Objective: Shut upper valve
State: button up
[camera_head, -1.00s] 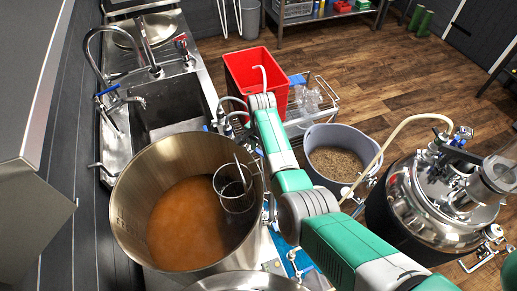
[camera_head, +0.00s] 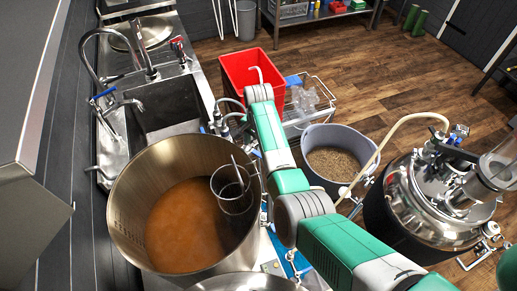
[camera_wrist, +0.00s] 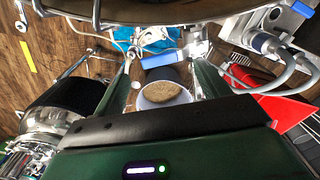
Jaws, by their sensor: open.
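In the wrist view, the two dark green fingers of my gripper (camera_wrist: 163,69) stand apart. A blue lever-like bar (camera_wrist: 159,59) shows between the fingertips, above a dark cylindrical part; it looks like a valve handle, but I cannot tell whether it is the upper valve. No contact with either finger is visible. A metal fitting (camera_wrist: 197,45) is just beyond the right fingertip. In the head view, my green and grey arm reaches past the right side of the big steel pot (camera_head: 135,190), and my gripper is hidden behind it.
The pot holds brown liquid and a strainer-like cylinder (camera_head: 231,190). A grain bucket (camera_head: 340,138) and a steel vessel (camera_head: 432,205) stand right of my arm. A red bin (camera_head: 248,68) is behind. Grey hoses (camera_wrist: 275,80) run right of my gripper.

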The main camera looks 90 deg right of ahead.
jog(key=shift+r, duration=2.2)
